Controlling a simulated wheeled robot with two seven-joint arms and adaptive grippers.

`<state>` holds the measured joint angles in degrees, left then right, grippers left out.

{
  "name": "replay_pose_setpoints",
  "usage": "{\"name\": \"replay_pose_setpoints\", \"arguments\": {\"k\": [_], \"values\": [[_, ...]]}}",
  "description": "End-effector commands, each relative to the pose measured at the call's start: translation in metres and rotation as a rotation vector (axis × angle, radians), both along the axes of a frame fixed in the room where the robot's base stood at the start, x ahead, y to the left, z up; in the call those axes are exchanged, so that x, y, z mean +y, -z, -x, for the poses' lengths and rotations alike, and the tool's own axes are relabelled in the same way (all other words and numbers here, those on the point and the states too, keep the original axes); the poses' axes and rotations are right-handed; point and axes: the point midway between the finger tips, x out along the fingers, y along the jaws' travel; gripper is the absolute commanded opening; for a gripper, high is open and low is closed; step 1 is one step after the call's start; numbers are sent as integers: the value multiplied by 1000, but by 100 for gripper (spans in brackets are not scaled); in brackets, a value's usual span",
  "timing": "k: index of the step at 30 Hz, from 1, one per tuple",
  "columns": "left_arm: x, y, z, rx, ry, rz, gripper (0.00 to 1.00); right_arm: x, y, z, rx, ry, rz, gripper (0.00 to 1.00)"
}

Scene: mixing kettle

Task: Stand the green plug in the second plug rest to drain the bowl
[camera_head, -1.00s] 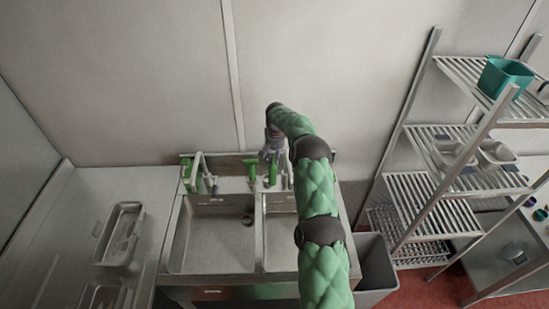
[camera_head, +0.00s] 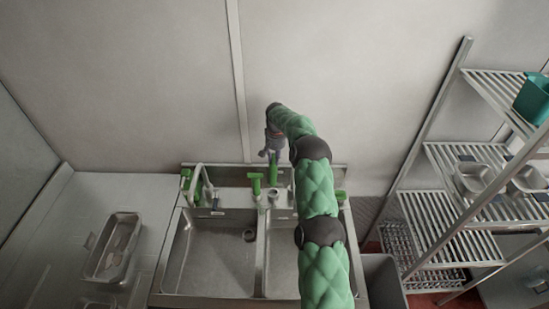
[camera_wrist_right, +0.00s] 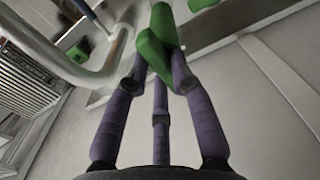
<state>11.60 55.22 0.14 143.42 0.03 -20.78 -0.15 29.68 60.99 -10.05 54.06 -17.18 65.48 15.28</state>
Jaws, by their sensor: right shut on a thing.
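My right gripper (camera_head: 271,147) is above the back ledge of the sink. In the right wrist view its dark fingers (camera_wrist_right: 160,75) are shut on a green plug (camera_wrist_right: 157,42). The plug also shows below the gripper in the head view (camera_head: 273,170). A second green T-shaped piece (camera_head: 255,183) stands upright on the ledge just left of it. The left bowl (camera_head: 215,250) looks empty, with a dark round drain (camera_head: 249,235). I cannot make out which ledge spot is the second plug rest. My left gripper is in neither view.
A grey tap (camera_head: 198,180) with green pieces beside it stands at the ledge's left; it looms close in the right wrist view (camera_wrist_right: 95,70). A metal tray (camera_head: 113,248) lies on the left counter. A wire shelf (camera_head: 435,215) and grey bin (camera_head: 383,280) stand right.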

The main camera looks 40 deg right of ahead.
Motion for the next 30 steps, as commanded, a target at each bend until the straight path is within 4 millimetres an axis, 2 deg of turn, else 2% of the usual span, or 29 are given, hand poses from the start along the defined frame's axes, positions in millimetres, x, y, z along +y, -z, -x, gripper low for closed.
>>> {"name": "replay_pose_setpoints", "arguments": {"k": [8,16,21,30], "values": [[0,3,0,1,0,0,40,0,11,0,0,0,0,0],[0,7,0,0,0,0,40,0,36,1,1,0,-1,0],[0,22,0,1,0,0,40,0,55,0,0,0,0,0],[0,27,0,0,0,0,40,0,62,0,-2,0,1,0]]}}
